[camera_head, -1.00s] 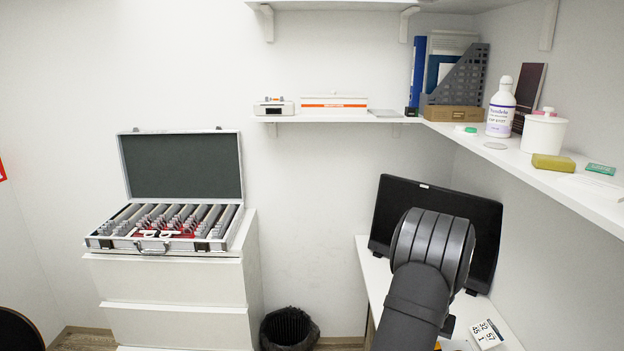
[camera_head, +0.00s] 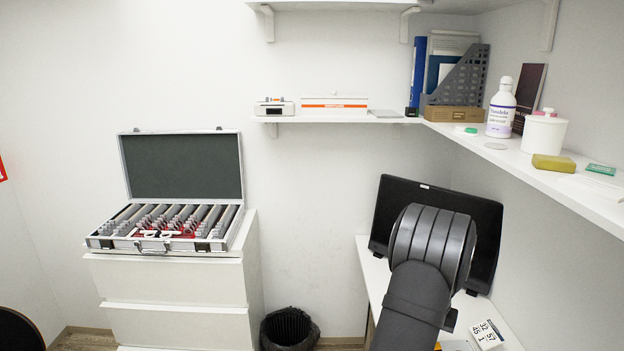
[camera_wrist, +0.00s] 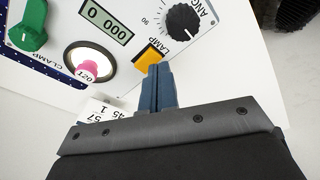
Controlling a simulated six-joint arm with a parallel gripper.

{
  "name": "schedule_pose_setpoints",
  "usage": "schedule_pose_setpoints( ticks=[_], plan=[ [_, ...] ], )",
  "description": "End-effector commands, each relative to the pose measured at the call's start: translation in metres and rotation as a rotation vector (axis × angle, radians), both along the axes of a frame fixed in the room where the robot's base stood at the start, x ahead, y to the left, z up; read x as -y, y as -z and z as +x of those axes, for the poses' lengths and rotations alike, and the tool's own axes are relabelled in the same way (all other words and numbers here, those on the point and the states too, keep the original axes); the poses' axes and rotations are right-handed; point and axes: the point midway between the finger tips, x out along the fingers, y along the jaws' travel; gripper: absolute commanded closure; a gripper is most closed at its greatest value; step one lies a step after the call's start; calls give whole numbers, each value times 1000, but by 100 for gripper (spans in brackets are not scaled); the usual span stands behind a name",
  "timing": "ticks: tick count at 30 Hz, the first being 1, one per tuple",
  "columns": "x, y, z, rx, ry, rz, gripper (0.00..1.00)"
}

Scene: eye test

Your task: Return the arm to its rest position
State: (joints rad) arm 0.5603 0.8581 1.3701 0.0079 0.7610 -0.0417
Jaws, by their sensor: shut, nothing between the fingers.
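My gripper (camera_wrist: 160,88) shows in the wrist view with its two blue fingers together and nothing between them. It points toward a white panel (camera_wrist: 215,60) with a display, a black knob and an orange button; whether the fingertips touch the panel I cannot tell. In the head view my dark arm stands at the lower right, in front of the black monitor. The gripper itself is hidden there.
An open lens case (camera_head: 165,248) stands on a white drawer cabinet (camera_head: 170,285) at left. A waste bin (camera_head: 288,330) is on the floor. A black monitor (camera_head: 400,205) and a printed card (camera_head: 486,334) are on the desk. A wall shelf (camera_head: 560,180) overhangs at right.

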Motion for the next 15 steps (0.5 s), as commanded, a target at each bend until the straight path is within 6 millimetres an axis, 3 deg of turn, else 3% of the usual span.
schedule_pose_setpoints(
  ticks=[9,15],
  plan=[
    [0,-66,0,2,0,-1,100],
    [4,-74,1,-11,172,33,100]
  ],
)
